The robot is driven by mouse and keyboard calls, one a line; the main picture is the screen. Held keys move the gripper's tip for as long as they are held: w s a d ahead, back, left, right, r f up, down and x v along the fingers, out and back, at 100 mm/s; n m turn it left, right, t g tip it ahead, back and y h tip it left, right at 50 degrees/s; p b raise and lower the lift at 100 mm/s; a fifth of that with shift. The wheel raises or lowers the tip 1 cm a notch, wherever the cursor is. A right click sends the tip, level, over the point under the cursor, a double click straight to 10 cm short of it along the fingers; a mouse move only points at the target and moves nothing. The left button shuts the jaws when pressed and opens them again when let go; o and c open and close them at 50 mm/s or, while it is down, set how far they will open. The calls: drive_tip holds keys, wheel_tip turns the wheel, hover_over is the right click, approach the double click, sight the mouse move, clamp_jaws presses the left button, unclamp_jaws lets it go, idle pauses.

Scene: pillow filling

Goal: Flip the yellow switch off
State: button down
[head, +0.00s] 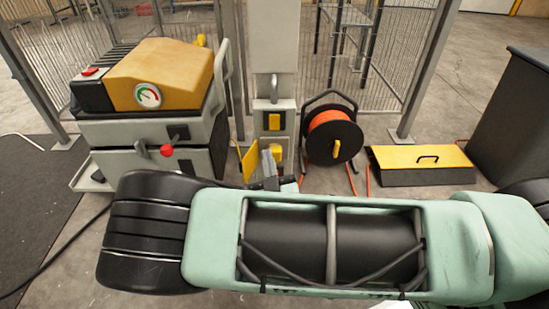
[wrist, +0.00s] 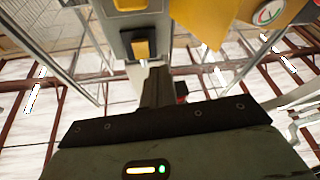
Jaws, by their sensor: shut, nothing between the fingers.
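A grey-white post carries a yellow switch (head: 274,121) in a pale housing, seen in the head view. A second yellow part (head: 278,151) sits below it on the same post. My gripper (head: 268,158) is low in front of the post, partly hidden behind my arm. In the wrist view, which looks upside down, a yellow switch (wrist: 140,48) shows in a grey housing just beyond the tips of my gripper (wrist: 147,68). The fingers are together and hold nothing. I cannot tell whether they touch the housing, or which way the switch is set.
A machine with an orange-yellow cover (head: 165,75), gauge and red knob stands left of the post. A yellow flap (head: 249,160) is close by the gripper. An orange cable reel (head: 335,135) and a yellow-lidded box (head: 422,158) stand to the right. Mesh fencing is behind.

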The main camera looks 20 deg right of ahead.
drive_tip(key=s+f+m+t+h+b, duration=0.2)
drive_tip(key=s+f+m+h+b, duration=0.2)
drive_tip(key=s, duration=0.1)
drive_tip(key=shift+s+b, duration=0.3)
drive_tip(key=b, duration=0.4)
approach(274, 123)
wheel_tip(274, 123, up, 3)
drive_tip(key=w, duration=0.1)
drive_tip(key=w+d+b, duration=0.1)
drive_tip(key=w, duration=0.1)
drive_tip(key=shift+w, duration=0.25)
drive_tip(key=shift+w+d+r+b, duration=0.15)
drive_tip(key=shift+w+d+b, duration=0.05)
drive_tip(key=shift+w+b, duration=0.25)
